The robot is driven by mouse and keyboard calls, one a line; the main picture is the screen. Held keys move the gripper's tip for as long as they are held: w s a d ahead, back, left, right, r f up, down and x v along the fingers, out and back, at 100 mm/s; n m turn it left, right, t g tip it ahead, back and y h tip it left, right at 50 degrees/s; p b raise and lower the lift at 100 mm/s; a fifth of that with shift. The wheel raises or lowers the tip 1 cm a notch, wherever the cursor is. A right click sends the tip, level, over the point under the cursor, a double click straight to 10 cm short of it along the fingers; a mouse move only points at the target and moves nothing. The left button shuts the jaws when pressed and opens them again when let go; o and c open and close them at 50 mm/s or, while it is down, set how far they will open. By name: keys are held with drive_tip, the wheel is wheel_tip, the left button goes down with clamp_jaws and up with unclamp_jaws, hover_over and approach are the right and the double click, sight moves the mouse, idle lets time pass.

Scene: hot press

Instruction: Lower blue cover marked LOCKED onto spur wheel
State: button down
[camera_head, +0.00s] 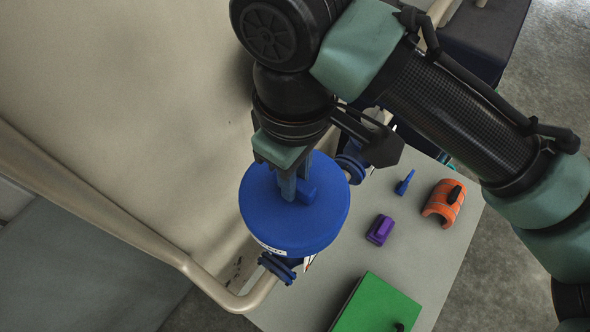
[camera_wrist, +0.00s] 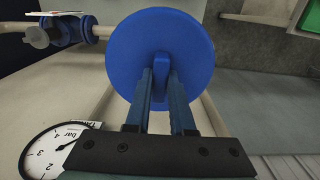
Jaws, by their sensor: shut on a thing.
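The blue cover (camera_head: 315,222) is a round, drum-like piece with a handle on its top. A white label (camera_head: 270,246) shows on its lower side wall in the head view, too small to read. My gripper (camera_head: 291,192) is shut on the handle from above. In the wrist view the cover's round top (camera_wrist: 190,45) faces the camera, and my gripper (camera_wrist: 160,85) pinches the raised handle bar between its two fingers. The spur wheel does not show in either view; I cannot tell what lies directly under the cover.
Blue flanged pipe parts (camera_head: 278,268) sit close by the cover. On the grey table (camera_head: 400,245) lie a purple block (camera_head: 380,229), a small blue piece (camera_head: 405,182), an orange half-shell (camera_head: 444,203) and a green box (camera_head: 378,308). A pressure gauge (camera_wrist: 50,152) shows in the wrist view.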

drive_tip(key=shift+f+b, duration=1.35)
drive_tip(key=shift+f, duration=0.55)
drive_tip(key=shift+f, duration=0.15)
drive_tip(key=shift+f+b, duration=1)
drive_tip(key=shift+f, duration=0.2)
drive_tip(key=c, duration=0.7)
unclamp_jaws()
drive_tip(key=shift+r, duration=0.1)
